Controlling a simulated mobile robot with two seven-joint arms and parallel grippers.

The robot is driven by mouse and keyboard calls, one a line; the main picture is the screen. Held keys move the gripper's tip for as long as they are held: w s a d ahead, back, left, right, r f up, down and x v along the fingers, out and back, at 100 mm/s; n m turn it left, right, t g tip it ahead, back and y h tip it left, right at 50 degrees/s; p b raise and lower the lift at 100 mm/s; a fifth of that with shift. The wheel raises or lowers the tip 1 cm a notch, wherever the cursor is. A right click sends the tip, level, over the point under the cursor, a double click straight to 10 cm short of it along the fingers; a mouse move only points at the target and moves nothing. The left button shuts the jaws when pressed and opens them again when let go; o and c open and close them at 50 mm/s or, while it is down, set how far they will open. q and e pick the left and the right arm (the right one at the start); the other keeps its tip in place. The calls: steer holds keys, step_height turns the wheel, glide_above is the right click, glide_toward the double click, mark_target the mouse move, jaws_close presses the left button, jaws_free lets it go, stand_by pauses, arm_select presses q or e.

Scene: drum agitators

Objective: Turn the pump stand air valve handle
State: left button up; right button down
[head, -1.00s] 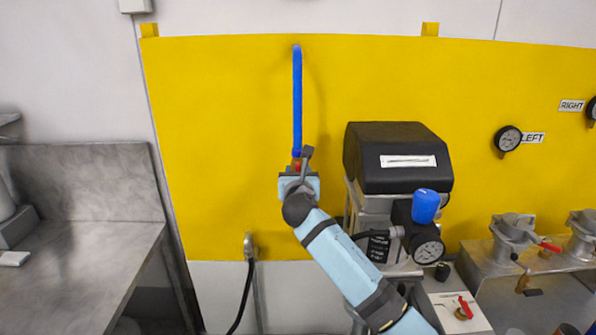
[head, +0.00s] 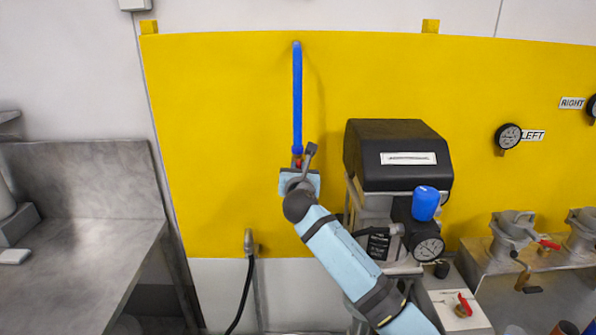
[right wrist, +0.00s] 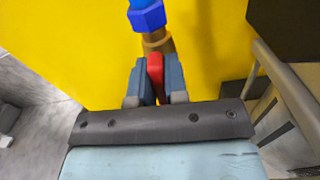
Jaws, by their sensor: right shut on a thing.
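The pump stand air valve handle is red (right wrist: 155,76) and shows between the two fingers of my right gripper (right wrist: 155,84) in the right wrist view. The fingers are shut on it. Above it are a brass fitting (right wrist: 157,41) and a blue hex nut (right wrist: 147,18). In the head view my right gripper (head: 299,168) is at the lower end of the blue air pipe (head: 297,100), which runs down the yellow panel. There only a small red bit of the handle shows; the gripper hides the rest. My left gripper is not in view.
The yellow panel (head: 220,130) is behind the pipe. Right of the gripper stands a black-topped unit (head: 395,150) with a blue cap (head: 425,203) and a gauge (head: 429,248). A metal table (head: 70,250) is at the left. A black hose (head: 246,290) hangs below left.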

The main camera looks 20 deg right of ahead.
steer(key=m, duration=0.5)
steer(key=shift+d+f, duration=0.1)
steer(key=shift+d, duration=0.1)
steer(key=m, duration=0.1)
steer(key=m+b, duration=0.1)
steer(key=shift+s+d+f+m, duration=0.1)
steer(key=shift+f+m, duration=0.05)
steer(key=shift+m, duration=0.25)
steer(key=m+b, duration=0.1)
steer(key=m, duration=0.2)
steer(key=m+b, duration=0.1)
steer(key=m, duration=0.2)
steer(key=m+b, duration=0.1)
steer(key=m, duration=0.2)
steer(key=shift+d+f, duration=0.15)
steer(key=shift+f, duration=0.2)
steer(key=shift+m, duration=0.3)
steer(key=c, duration=1.1)
jaws_free()
steer(key=shift+c, duration=0.2)
